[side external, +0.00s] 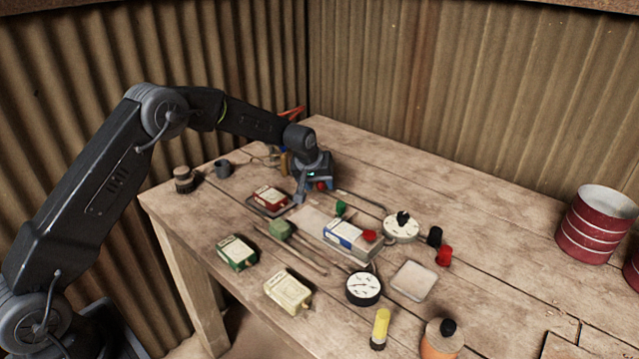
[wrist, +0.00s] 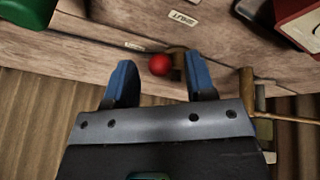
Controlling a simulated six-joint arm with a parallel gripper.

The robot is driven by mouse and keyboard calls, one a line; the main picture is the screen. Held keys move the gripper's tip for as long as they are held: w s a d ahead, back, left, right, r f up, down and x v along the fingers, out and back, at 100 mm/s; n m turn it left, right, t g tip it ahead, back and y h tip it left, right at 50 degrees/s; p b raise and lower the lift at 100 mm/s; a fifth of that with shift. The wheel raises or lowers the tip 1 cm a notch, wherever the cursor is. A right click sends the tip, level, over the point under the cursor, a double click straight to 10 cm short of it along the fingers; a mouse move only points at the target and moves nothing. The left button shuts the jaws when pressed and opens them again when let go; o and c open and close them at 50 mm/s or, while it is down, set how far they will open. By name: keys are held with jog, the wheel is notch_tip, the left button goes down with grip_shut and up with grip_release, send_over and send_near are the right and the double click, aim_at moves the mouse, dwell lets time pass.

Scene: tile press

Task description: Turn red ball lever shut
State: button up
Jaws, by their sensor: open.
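The red ball of the lever (wrist: 160,65) shows in the wrist view between my two blue fingertips, slightly beyond them. A brownish metal piece (wrist: 177,63) sits right beside the ball, close to the right finger. My gripper (wrist: 160,80) is open with nothing held. In the side external view my gripper (side external: 312,190) hangs low over the far left part of the table, and the red ball (side external: 321,186) shows at its fingers. The lever's arm and pivot are mostly hidden by my gripper, so its angle cannot be told.
A red box on a tray (side external: 269,197) stands just in front of my gripper. Several boxes, a dial gauge (side external: 363,288) and a round knob plate (side external: 401,227) fill the middle.

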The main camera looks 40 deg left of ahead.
jog(key=shift+w+f, duration=0.1)
jog(key=shift+f, duration=0.1)
grip_shut()
dwell(0.4)
